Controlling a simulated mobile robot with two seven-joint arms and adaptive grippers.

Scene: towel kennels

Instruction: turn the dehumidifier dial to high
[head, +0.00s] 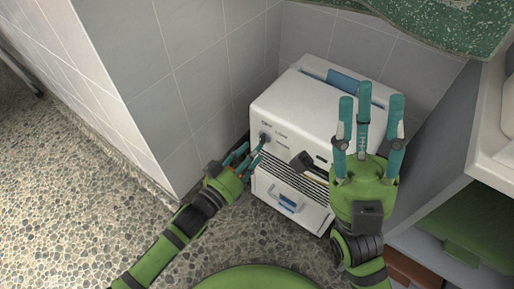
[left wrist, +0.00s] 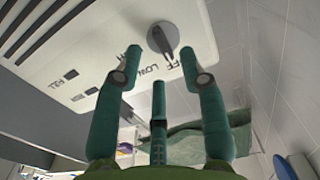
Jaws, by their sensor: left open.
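The white dehumidifier (head: 310,108) stands in the corner by the tiled walls. Its dark round dial (head: 264,137) is on the left of the front face. In the left wrist view the dial (left wrist: 162,38) is grey, and its pointer lies by the OFF mark, with LOW and HIGH printed further left. My left gripper (head: 248,152) is open just in front of the dial; its fingers (left wrist: 160,65) also show in the wrist view, with the dial between and beyond the two outer tips. I cannot tell whether they touch. My right gripper (head: 366,105) is open and empty, fingers up, before the unit's right side.
A dark handle-like part (head: 309,162) and slats are on the unit's front, above a drawer-like tank (head: 288,200). A grey shelf (head: 438,190) stands close on the right. A green towel (head: 450,22) hangs above.

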